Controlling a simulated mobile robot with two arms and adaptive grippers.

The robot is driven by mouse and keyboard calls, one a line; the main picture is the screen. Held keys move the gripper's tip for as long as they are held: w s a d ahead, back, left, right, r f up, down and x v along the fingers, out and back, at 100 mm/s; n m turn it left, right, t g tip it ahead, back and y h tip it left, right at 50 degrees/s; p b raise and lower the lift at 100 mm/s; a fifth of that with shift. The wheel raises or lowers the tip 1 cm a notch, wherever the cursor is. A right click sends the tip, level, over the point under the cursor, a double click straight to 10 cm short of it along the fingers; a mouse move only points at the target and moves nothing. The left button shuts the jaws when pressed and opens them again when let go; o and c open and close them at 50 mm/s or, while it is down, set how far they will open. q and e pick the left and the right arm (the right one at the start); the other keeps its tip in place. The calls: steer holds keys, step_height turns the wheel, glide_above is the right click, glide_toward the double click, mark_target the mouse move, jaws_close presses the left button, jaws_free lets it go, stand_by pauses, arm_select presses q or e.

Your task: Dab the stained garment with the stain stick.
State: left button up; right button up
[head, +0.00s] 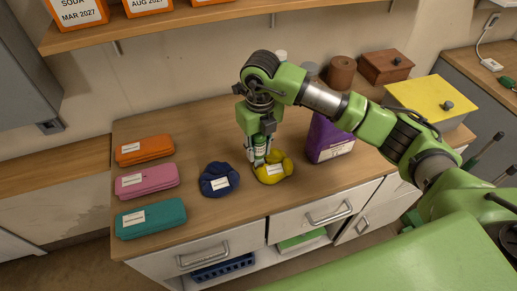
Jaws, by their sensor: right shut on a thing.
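My right gripper (259,142) points straight down over the wooden counter. It is shut on a small upright stick (260,153) with a pale label, which I take to be the stain stick. The stick's lower end is at the back left part of a crumpled yellow garment (283,168) with a white tag. I cannot tell whether the tip touches the cloth. A crumpled dark blue garment (216,187) with a white tag lies just to the left. No stain can be made out on either. My left gripper is not in view.
Orange (144,149), pink (147,181) and teal (151,218) labelled folded bundles lie at the counter's left. A purple container (328,140) stands close right of the gripper. Behind the arm are a brown canister (341,74), a wooden box (386,66) and a yellow-lidded box (432,96).

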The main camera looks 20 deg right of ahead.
mark_target(260, 136)
steer(key=shift+s+d+f, duration=0.1)
steer(key=shift+s+f, duration=0.2)
steer(key=shift+f, duration=0.2)
steer(key=shift+s+f, duration=0.25)
steer(key=shift+f, duration=0.2)
steer(key=shift+w+d+r+g+p, duration=0.15)
steer(key=shift+w+r+p, duration=0.1)
steer(key=shift+r+p, duration=0.25)
steer(key=shift+w+a+r+g+p, duration=0.1)
steer(key=shift+w+r+g+p, duration=0.1)
steer(key=shift+r+p, duration=0.3)
step_height(260, 136, up, 4)
steer(key=shift+d+f+p, duration=0.15)
steer(key=shift+f+p, duration=0.1)
steer(key=shift+p, duration=0.45)
steer(key=shift+w+r+p, duration=0.1)
steer(key=shift+r+p, duration=0.3)
steer(key=shift+r, duration=0.35)
